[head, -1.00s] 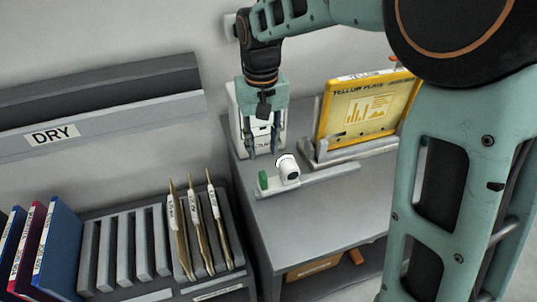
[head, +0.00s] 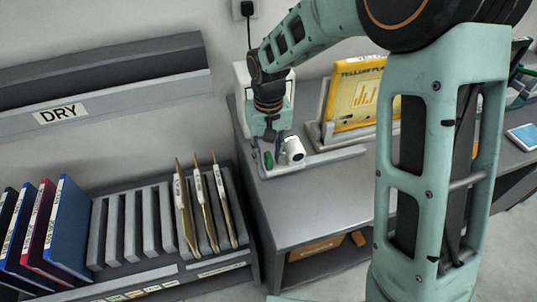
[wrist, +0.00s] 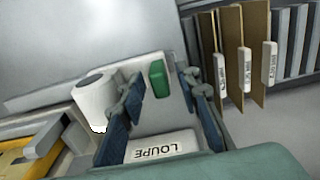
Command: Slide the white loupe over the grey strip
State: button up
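The white loupe (head: 293,150) is a short, pale cylinder on the bench, on or beside a long light-grey strip (head: 335,157). It also shows in the wrist view (wrist: 93,100), just left of the left finger. A green piece (head: 268,160) stands left of the loupe; in the wrist view (wrist: 157,79) it appears between my fingers. I cannot tell whether it is joined to the loupe. My gripper (head: 266,151) points down and is open, its two blue-padded fingers (wrist: 163,100) apart. Whether they touch the green piece is unclear.
A white unit (head: 241,80) stands behind my gripper; a LOUPE label (wrist: 158,149) shows below the fingers in the wrist view. A yellow plate (head: 358,98) stands in a holder to the right. A rack with brown folders (head: 205,205) stands left. The bench front (head: 310,205) is clear.

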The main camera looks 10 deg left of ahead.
grip_shut()
jog(key=shift+d, duration=0.1)
jog(key=w+d, duration=0.3)
jog(key=d, duration=0.2)
jog(key=w+d, duration=0.2)
jog(key=d, duration=0.4)
jog(key=w+d, duration=0.3)
jog(key=d, duration=0.3)
jog(key=shift+w+d+p, duration=0.2)
jog(key=shift+w+p, duration=0.1)
jog(key=shift+p, duration=0.1)
grip_release()
jog(key=shift+d, duration=0.1)
jog(key=shift+r, duration=0.15)
